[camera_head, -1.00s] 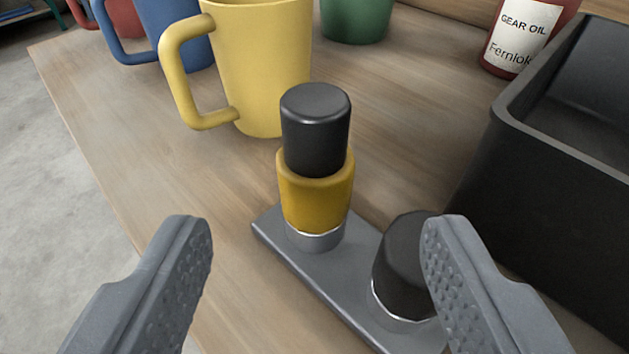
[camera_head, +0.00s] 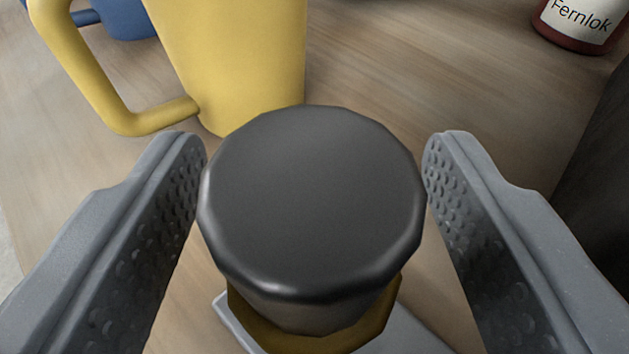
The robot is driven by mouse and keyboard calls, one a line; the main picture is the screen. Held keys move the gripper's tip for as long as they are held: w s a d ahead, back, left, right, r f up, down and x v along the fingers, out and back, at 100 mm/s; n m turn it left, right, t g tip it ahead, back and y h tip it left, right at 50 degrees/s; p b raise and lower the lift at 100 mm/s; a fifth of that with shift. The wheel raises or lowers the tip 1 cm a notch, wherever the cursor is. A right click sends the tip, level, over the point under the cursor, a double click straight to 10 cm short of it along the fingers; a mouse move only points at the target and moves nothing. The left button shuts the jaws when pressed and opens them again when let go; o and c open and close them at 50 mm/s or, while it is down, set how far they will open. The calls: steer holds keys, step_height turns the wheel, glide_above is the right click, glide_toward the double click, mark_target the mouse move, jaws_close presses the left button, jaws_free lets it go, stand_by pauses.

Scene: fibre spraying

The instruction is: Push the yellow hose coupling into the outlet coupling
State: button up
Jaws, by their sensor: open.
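The yellow hose coupling (camera_head: 300,338) stands upright on a grey base plate (camera_head: 236,318), mostly hidden under its own black cylindrical cap (camera_head: 312,200). The black cap fills the middle of the view, close to the camera. My gripper (camera_head: 315,165) is open, with one textured finger on each side of the black cap. The outlet coupling cannot be made out in this view.
A yellow mug (camera_head: 235,60) stands close behind the cap, its handle to the left. A blue mug (camera_head: 125,18) is at the back left. A red bottle with a white label (camera_head: 580,22) is at the back right. A black bin (camera_head: 600,170) borders the right side.

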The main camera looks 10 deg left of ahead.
steer(key=shift+x, duration=0.75)
steer(key=c, duration=1.1)
steer(key=shift+o, duration=0.2)
